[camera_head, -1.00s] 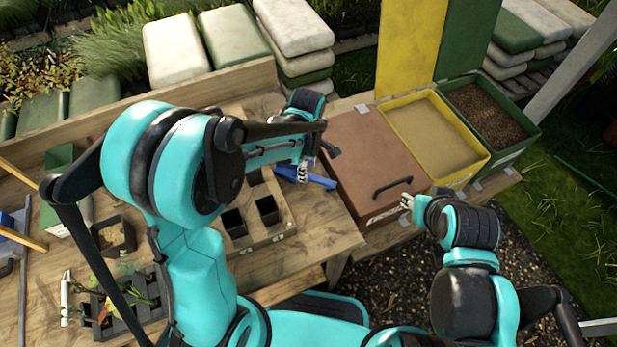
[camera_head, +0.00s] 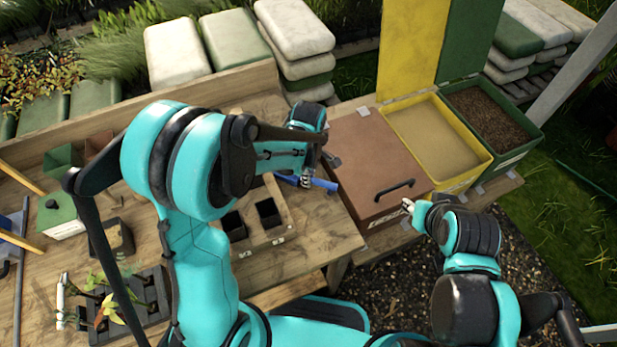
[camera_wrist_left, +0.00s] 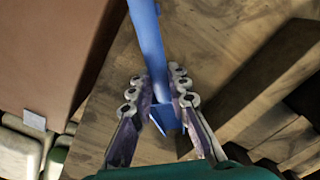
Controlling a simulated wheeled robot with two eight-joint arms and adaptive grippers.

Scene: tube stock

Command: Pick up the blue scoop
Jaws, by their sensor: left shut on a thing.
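The blue scoop (camera_head: 321,184) is at the right end of the wooden table, beside the brown lidded box. My left gripper (camera_head: 305,182) is at the scoop, and its arm hides part of the scene. In the left wrist view, my left gripper (camera_wrist_left: 160,102) has its fingers on both sides of the blue scoop (camera_wrist_left: 150,45) and is shut on it. The scoop's shaft runs up out of the picture between the fingers. I cannot tell whether it touches the table. My right gripper (camera_head: 409,205) is by the front of the brown box, small in view; its finger opening is unclear.
The brown box (camera_head: 365,155) has a black handle (camera_head: 394,190) on its closed lid. A yellow bin (camera_head: 433,135) and a green bin (camera_head: 490,117) stand open to its right. A wooden pot holder (camera_head: 262,236) with black pots lies just in front of the scoop.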

